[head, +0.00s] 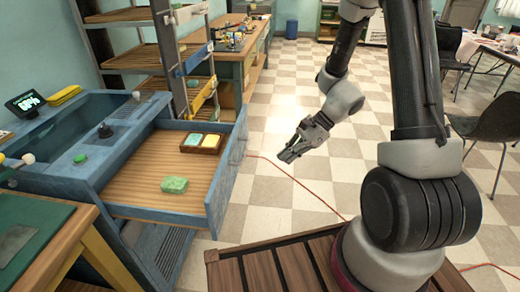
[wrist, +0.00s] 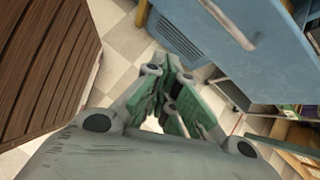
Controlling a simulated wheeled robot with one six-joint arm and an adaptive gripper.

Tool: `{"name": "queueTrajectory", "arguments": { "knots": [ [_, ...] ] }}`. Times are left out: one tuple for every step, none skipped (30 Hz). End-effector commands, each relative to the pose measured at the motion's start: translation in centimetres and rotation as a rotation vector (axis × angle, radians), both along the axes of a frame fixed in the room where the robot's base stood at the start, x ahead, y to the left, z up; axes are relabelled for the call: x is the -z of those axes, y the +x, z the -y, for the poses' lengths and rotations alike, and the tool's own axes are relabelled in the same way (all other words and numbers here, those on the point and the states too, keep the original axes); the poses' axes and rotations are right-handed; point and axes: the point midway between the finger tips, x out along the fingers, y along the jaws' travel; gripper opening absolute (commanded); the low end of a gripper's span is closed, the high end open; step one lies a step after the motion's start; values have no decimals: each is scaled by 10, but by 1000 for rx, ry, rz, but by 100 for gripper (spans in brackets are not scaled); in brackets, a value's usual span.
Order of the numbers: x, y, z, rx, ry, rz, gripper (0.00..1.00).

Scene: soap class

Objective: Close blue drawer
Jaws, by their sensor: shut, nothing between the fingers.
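The blue drawer (head: 213,198) is pulled well out of the blue cabinet (head: 85,140) on the left in the head view. Its wooden floor carries a green soap bar (head: 174,185) and a brown tray (head: 202,143) with a yellow and a light blue piece. My gripper (head: 286,156) is shut and empty, in the air to the right of the drawer front and apart from it in the picture. In the wrist view my gripper (wrist: 178,92) points toward the blue drawer front (wrist: 225,35), where a light handle (wrist: 228,24) shows.
A wooden slatted platform (head: 290,265) lies at the front; it also shows in the wrist view (wrist: 45,55). A shelf rack (head: 150,55) and workbench (head: 235,60) stand behind the drawer. A red cable (head: 290,178) crosses the checkered floor. Black chairs (head: 490,125) stand at right.

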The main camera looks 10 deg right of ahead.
Motion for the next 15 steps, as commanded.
{"name": "queueTrajectory", "arguments": {
  "knots": [
    [4,17,-6,97,20,-20,0],
    [2,28,-8,153,31,-24,0],
    [-2,41,-11,220,46,-28,0],
    [-4,48,-13,266,56,-34,0],
    [-6,55,-14,308,65,-43,0],
    [-7,60,-15,357,76,-58,0],
    [-7,62,-16,383,80,-71,0],
    [-6,62,-16,395,81,-82,0],
    [-5,62,-16,403,81,-90,0],
    [-4,62,-18,406,81,-94,0],
    [-2,63,-19,408,83,-96,0],
    [1,63,-22,407,82,-96,0],
    [4,64,-25,406,82,-97,0],
    [7,65,-28,405,82,-97,0],
    [12,66,-32,404,81,-98,0]
  ]
}}
